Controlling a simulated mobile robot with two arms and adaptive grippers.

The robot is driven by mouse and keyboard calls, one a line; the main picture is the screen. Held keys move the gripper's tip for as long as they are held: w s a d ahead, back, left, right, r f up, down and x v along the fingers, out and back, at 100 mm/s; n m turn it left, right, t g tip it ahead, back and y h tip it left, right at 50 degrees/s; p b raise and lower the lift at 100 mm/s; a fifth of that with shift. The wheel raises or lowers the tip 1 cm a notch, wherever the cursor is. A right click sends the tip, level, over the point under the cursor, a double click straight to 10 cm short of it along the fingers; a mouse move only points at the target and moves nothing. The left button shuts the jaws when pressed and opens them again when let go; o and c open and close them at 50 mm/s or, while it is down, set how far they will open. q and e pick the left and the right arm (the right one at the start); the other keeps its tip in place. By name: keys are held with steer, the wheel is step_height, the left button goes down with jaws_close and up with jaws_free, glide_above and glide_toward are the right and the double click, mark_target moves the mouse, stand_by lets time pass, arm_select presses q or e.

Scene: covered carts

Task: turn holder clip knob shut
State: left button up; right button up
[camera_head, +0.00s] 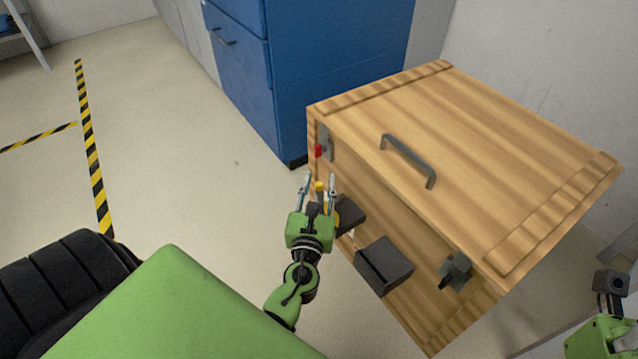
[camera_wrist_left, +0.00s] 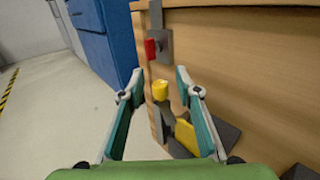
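A small yellow knob (camera_head: 319,186) sits low on the near side of the wooden cart (camera_head: 470,150). It also shows in the left wrist view (camera_wrist_left: 160,90), above a grey holder part (camera_wrist_left: 167,117). I take it as the holder clip knob; its turn angle is too small to read. My left gripper (camera_head: 320,179) is open, with its fingers on either side of the knob in the picture.
A red knob (camera_head: 318,151) on a grey latch plate is above the yellow one. A yellow piece (camera_wrist_left: 187,136) and dark holders (camera_head: 385,265) stick out from the cart side. A black-handled latch (camera_head: 456,272) is farther right.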

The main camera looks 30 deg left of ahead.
arm_select(q)
steer(key=shift+s, duration=0.1)
steer(key=v, duration=1.1)
steer(key=shift+s+d, duration=0.25)
steer(key=shift+s, duration=0.1)
